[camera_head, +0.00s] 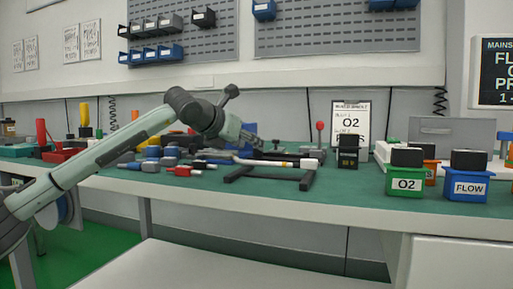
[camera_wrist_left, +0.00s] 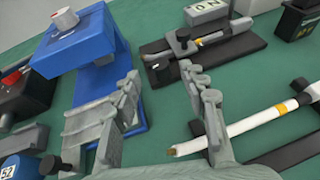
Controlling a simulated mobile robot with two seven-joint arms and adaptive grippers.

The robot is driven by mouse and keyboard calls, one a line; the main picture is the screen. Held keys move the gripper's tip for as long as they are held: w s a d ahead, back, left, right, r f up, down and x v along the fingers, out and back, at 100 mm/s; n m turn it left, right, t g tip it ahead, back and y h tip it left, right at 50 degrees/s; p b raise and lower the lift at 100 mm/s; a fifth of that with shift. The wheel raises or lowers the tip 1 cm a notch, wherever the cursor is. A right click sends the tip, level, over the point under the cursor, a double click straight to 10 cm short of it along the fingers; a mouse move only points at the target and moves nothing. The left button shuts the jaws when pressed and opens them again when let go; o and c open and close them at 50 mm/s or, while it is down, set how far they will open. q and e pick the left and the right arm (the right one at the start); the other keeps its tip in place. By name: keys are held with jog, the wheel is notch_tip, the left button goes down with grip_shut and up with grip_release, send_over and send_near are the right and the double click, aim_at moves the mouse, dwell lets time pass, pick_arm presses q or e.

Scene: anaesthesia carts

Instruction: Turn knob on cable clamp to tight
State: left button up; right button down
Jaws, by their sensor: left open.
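My left gripper (camera_head: 256,147) is over the green bench top, behind the black frame. In the left wrist view its two grey fingers (camera_wrist_left: 160,72) are spread with nothing between them. Beyond the fingertips a black base (camera_wrist_left: 225,52) carries a clamp-like part with a dark knob (camera_wrist_left: 183,36) and a short cable piece. I cannot tell for sure that this is the cable clamp, nor how tight its knob is. A white cable (camera_wrist_left: 258,118) with an orange band lies across another black stand, right of the right finger. My right gripper is not in view.
A blue stand (camera_wrist_left: 78,42) with a white-and-red cap is close to the left finger. A grey box (camera_wrist_left: 208,10) is at the far side. Loose connectors (camera_head: 178,170) lie left of the frame. Green O2 (camera_head: 405,184) and blue FLOW (camera_head: 467,187) boxes stand right.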

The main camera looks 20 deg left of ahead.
aim_at(258, 152)
pick_arm(q)
jog(key=shift+x, duration=2)
grip_shut()
